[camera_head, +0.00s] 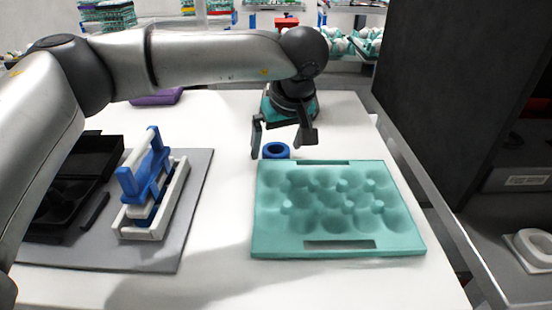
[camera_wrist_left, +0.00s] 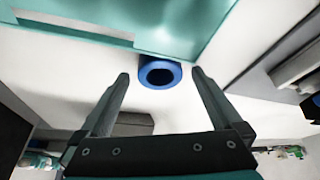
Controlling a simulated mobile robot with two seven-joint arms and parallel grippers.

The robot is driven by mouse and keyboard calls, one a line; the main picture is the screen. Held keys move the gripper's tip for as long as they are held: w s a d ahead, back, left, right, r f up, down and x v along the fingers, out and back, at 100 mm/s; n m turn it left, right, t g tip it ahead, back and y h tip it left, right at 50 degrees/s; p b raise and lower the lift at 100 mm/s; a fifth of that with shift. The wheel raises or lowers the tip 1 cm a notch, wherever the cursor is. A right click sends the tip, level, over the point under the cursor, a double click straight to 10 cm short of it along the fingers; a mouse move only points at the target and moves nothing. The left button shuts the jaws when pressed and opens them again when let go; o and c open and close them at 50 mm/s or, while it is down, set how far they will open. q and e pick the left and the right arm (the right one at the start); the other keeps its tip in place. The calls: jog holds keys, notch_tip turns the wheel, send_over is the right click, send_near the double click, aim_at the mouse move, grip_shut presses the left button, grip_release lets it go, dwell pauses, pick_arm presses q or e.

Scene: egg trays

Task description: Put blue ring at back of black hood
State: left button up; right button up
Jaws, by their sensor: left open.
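The blue ring (camera_head: 276,150) lies flat on the white table, just behind the teal egg tray (camera_head: 262,240). My left gripper (camera_head: 282,147) is open, pointing down above the ring. In the left wrist view the ring (camera_wrist_left: 147,80) shows between and slightly beyond the two spread fingertips (camera_wrist_left: 160,76), with a gap on each side. The fingers do not hold it. A tall black structure (camera_head: 440,80) at the right may be the black hood; its back is not clearly visible. My right gripper is not in view.
A blue and white clamp-like fixture (camera_head: 150,185) stands on a grey mat (camera_head: 190,225) at left, beside a black tray (camera_head: 60,222). A purple item (camera_head: 157,98) lies at the back. Free white table lies between mat and egg tray. A metal rail (camera_head: 440,220) runs along the right.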

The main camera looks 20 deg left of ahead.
pick_arm(q)
jog(key=shift+w+a+f, duration=0.1)
jog(key=shift+f, duration=0.3)
jog(key=shift+c, duration=0.4)
jog(key=shift+r, duration=0.1)
jog(key=c, duration=1.5)
